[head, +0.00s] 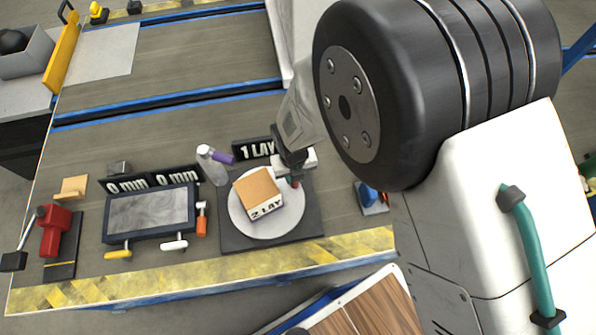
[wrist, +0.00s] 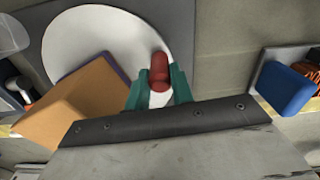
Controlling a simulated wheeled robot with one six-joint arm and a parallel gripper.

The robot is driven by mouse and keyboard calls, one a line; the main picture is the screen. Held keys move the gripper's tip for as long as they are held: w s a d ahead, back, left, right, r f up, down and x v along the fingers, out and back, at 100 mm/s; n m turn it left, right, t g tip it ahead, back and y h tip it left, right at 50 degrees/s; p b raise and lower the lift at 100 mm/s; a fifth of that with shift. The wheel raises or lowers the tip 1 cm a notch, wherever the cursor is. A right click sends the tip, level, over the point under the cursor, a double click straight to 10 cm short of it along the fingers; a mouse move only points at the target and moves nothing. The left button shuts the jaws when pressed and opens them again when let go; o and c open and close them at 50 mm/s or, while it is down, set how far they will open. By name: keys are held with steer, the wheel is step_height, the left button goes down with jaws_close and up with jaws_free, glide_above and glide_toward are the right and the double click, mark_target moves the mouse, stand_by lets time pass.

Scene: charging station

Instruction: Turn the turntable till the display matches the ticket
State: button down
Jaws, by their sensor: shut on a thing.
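The turntable (head: 270,230) is a white disc on a dark square base. It also shows at the top left of the wrist view (wrist: 95,35). A brown box (head: 258,187) stands on the disc, slightly turned, its front face reading "2 LAY". A black sign (head: 250,150) behind the disc reads "1 LAY", partly hidden by my arm. My gripper (head: 289,174) is at the disc's right rim. In the wrist view its teal fingers (wrist: 158,92) are shut on an upright red-topped peg (wrist: 159,66), beside the box (wrist: 80,100).
A red device (head: 55,230) is far left; a blue item (head: 371,196) is to the right.

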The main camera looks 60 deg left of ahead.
stand_by(0.3)
steer(key=c, duration=1.2)
jaws_free()
steer(key=shift+r, duration=3.95)
